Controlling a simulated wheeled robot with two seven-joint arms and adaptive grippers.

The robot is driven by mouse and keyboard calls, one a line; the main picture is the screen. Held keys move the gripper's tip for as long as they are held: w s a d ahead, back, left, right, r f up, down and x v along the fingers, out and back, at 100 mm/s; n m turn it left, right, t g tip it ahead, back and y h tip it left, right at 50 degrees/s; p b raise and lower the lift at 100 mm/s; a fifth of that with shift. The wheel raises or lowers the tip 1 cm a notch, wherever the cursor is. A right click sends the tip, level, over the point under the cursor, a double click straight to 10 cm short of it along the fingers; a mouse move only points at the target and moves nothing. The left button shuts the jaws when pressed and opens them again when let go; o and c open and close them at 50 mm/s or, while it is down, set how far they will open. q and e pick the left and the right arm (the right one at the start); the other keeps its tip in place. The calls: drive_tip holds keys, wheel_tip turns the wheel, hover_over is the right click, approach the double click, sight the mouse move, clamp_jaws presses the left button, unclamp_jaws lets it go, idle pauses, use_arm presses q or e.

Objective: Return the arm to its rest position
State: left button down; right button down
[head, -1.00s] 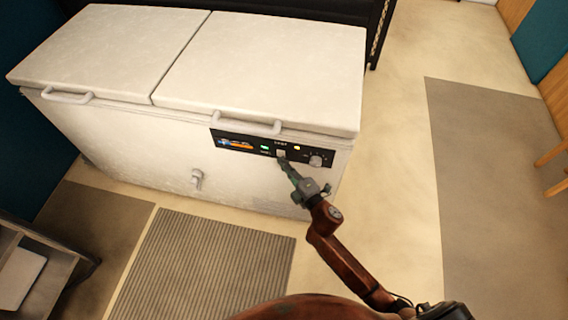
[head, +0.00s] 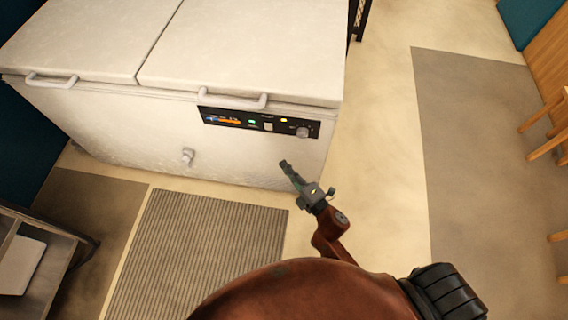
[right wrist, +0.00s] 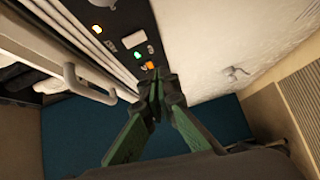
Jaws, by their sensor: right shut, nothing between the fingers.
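My right gripper (head: 286,168) is shut and empty in the head view. It hangs in front of the white chest freezer (head: 110,122), below and apart from its black control panel (head: 262,122). The right arm bends back from it toward the bottom of the picture. In the right wrist view the green-sided fingers (right wrist: 157,85) meet at their tips, with the panel (right wrist: 122,28) beyond them. The panel shows a lit green light and a lit yellow or orange light. My left gripper is not in view.
A ribbed grey mat (head: 200,255) lies on the floor before the freezer. A metal shelf unit (head: 52,262) stands at lower left. Wooden chair legs (head: 545,125) are at the right edge. The floor right of the freezer (head: 385,150) is clear.

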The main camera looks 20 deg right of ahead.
idle(0.4)
